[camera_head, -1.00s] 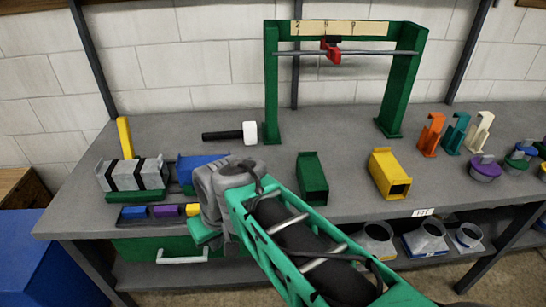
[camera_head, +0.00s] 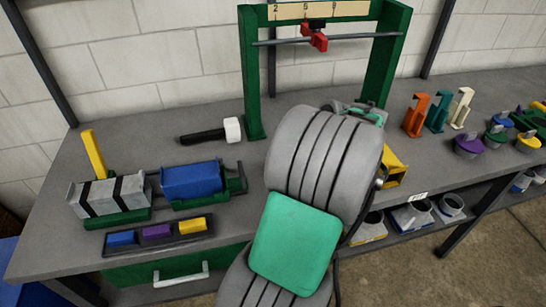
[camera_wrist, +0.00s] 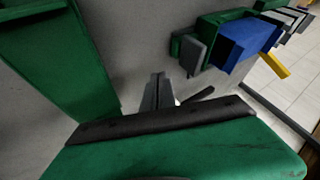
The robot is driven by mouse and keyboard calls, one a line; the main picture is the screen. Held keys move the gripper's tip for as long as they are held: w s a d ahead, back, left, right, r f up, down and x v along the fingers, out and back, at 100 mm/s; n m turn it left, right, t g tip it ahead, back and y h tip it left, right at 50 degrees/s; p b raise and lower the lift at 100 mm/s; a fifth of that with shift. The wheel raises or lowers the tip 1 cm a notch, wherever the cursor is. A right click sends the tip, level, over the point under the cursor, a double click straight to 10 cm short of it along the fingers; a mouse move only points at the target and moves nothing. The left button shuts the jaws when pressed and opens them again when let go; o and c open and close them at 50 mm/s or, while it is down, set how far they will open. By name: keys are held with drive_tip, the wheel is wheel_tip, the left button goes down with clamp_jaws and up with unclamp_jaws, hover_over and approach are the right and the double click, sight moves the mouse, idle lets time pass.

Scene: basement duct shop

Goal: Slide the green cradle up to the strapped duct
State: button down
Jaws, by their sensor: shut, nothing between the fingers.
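The green cradle (camera_head: 238,184) lies on the bench with a blue duct (camera_head: 190,180) on it. To its left the strapped duct (camera_head: 100,196), grey with two black bands, sits on its own green base. A narrow gap shows between the two ducts. In the wrist view the cradle (camera_wrist: 188,52) and blue duct (camera_wrist: 240,45) are at the upper right, with the strapped duct beyond. My gripper (camera_wrist: 158,88) is shut and empty, apart from the cradle. In the head view my arm hides its fingers.
A mallet (camera_head: 210,132) lies behind the cradle. A tray (camera_head: 158,240) of coloured blocks is in front. A yellow post (camera_head: 94,152) stands behind the strapped duct. A green frame (camera_head: 254,75) stands at the back. My arm partly hides a yellow duct (camera_head: 394,168).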

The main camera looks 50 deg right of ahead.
drive_tip(key=x, duration=0.5)
drive_tip(key=shift+w+a+f, duration=0.2)
drive_tip(key=shift+w, duration=0.1)
drive_tip(key=shift+w+a+r+p, duration=0.1)
drive_tip(key=shift+w+a+p, duration=0.25)
drive_tip(key=shift+a, duration=0.2)
drive_tip(key=shift+w+a+r+p, duration=0.1)
drive_tip(key=shift+w+a+p, duration=0.15)
drive_tip(key=shift+w+a, duration=0.25)
drive_tip(key=shift+w+a+f, duration=0.15)
drive_tip(key=shift+a+f, duration=0.05)
drive_tip(key=shift+a, duration=0.25)
